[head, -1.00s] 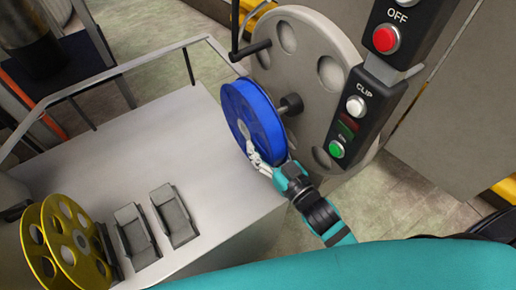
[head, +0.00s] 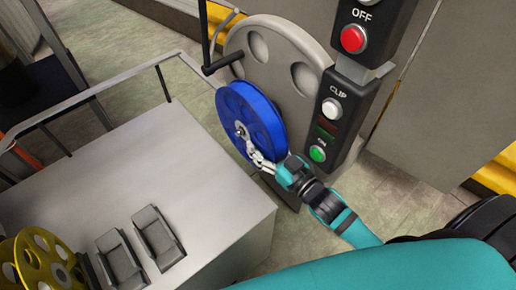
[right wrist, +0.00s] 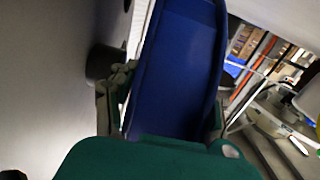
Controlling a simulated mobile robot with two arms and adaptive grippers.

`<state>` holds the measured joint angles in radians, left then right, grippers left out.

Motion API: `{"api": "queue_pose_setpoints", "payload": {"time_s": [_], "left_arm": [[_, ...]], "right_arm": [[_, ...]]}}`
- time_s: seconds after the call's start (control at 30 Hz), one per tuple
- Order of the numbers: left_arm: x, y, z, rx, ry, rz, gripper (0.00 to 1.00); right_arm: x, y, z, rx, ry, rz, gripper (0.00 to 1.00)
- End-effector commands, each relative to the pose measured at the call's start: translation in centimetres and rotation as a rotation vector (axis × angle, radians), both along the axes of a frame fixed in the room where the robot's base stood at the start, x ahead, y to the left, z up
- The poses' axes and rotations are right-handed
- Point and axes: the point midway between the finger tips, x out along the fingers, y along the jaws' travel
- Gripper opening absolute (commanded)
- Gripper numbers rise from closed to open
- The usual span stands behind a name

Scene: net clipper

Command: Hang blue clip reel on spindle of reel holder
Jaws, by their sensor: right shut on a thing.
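The blue clip reel (head: 262,106) stands on edge in front of the big grey disc of the reel holder (head: 291,50). My right gripper (head: 258,160) is shut on the reel's lower right rim; the blue rim (right wrist: 180,65) fills the space between its fingers in the right wrist view. The spindle's shaft is hidden behind the reel in the head view. A small tip shows at the reel's centre, apparently the spindle's end (head: 240,130). In the wrist view a dark round stub (right wrist: 102,62) stands out from the pale disc beside the reel. My left gripper is out of view.
A black control box (head: 334,115) with red, white and green buttons hangs close to the right of the reel. A grey table (head: 140,150) at left holds two grey trays (head: 158,236) and yellow reels (head: 40,262). A dark crank handle (head: 222,62) juts above the reel.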

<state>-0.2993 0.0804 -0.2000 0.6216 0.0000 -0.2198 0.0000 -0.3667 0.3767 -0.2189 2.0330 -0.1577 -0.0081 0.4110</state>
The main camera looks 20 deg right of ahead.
Motion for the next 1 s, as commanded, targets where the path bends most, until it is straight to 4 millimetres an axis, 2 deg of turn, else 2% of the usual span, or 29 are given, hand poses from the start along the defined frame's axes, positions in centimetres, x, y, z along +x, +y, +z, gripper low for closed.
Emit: {"api": "queue_pose_setpoints", "payload": {"time_s": [0.37, 1.0], "left_arm": [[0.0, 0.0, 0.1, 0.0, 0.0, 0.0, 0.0], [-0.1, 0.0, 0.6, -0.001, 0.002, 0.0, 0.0]], "right_arm": [[0.7, -1.8, -0.1, 0.0, -0.005, 0.0, 0.0], [0.8, -2.0, -0.1, 0.002, -0.005, 0.0, 0.0]]}}
